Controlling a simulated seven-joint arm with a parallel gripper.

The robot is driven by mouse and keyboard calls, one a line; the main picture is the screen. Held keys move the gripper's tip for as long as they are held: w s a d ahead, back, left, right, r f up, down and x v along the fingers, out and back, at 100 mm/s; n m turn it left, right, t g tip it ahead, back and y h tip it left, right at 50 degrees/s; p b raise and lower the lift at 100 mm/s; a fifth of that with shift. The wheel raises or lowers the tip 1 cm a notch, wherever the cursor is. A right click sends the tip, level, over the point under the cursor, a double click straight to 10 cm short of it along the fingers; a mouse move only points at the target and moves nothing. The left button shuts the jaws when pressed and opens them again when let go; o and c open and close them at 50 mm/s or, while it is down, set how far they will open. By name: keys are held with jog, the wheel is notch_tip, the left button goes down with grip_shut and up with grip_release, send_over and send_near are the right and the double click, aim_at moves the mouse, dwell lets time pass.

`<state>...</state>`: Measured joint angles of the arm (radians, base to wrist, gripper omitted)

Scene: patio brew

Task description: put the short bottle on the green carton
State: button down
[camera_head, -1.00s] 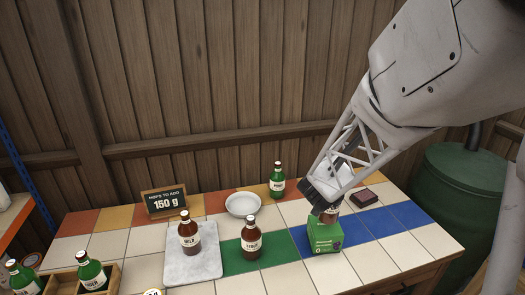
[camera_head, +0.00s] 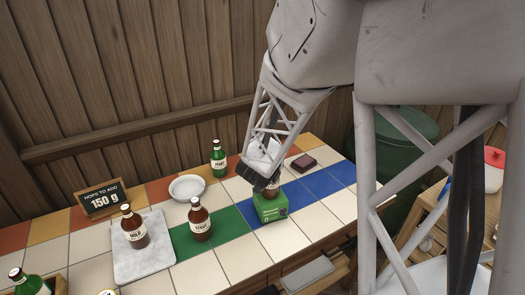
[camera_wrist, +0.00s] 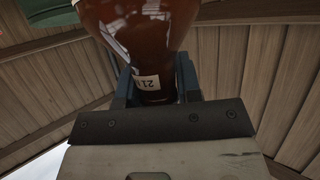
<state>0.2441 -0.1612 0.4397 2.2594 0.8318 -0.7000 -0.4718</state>
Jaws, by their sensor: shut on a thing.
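My gripper (camera_head: 265,183) is shut on a brown bottle (camera_head: 272,189), the short bottle as far as I can tell, at the green carton (camera_head: 271,208). In the head view only a small part of the bottle shows below my fingers, directly over the carton's top. I cannot tell whether its base touches the carton. In the wrist view the brown glass (camera_wrist: 140,35) fills the space between my two blue-grey fingers (camera_wrist: 155,90), with part of a pale label showing. The carton stands upright on the tiled table.
Two brown bottles stand to the left, one (camera_head: 133,228) on a marble slab (camera_head: 155,258) and one (camera_head: 199,222) on green tiles. A green bottle (camera_head: 218,160) and a white bowl (camera_head: 187,187) are behind. Blue tiles right of the carton are clear.

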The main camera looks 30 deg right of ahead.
jog(key=shift+f, duration=0.1)
dwell(0.3)
jog(key=c, duration=0.8)
grip_release()
jog(key=shift+s+a+r, duration=0.35)
jog(key=shift+a, duration=0.05)
jog(key=v, duration=1.1)
jog(key=shift+f, duration=0.15)
